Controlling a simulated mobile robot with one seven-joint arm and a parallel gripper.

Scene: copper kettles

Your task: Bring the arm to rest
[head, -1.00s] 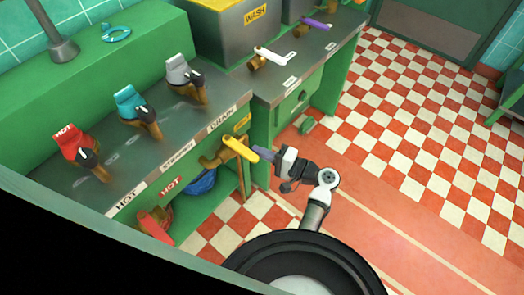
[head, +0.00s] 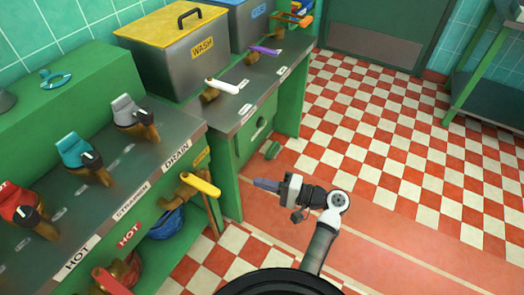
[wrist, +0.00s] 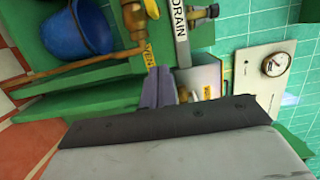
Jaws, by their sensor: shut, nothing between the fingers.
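My gripper (head: 268,185) is shut and empty. In the head view it hangs over the floor in front of the green counter, its fingers pointing left. The yellow lever (head: 201,184) on a brass valve lies just left of the fingertips, with a gap between them. In the wrist view my gripper's purple-grey fingers (wrist: 157,88) are together with nothing held. My arm reaches forward from the bottom of the head view, bent at the elbow.
The green counter (head: 225,146) bears red, teal and grey levers on the left and white and purple levers further back. A WASH bin (head: 178,60) stands behind. A blue bucket (head: 166,222) sits on the lower shelf. Checkered floor (head: 400,130) is open to the right.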

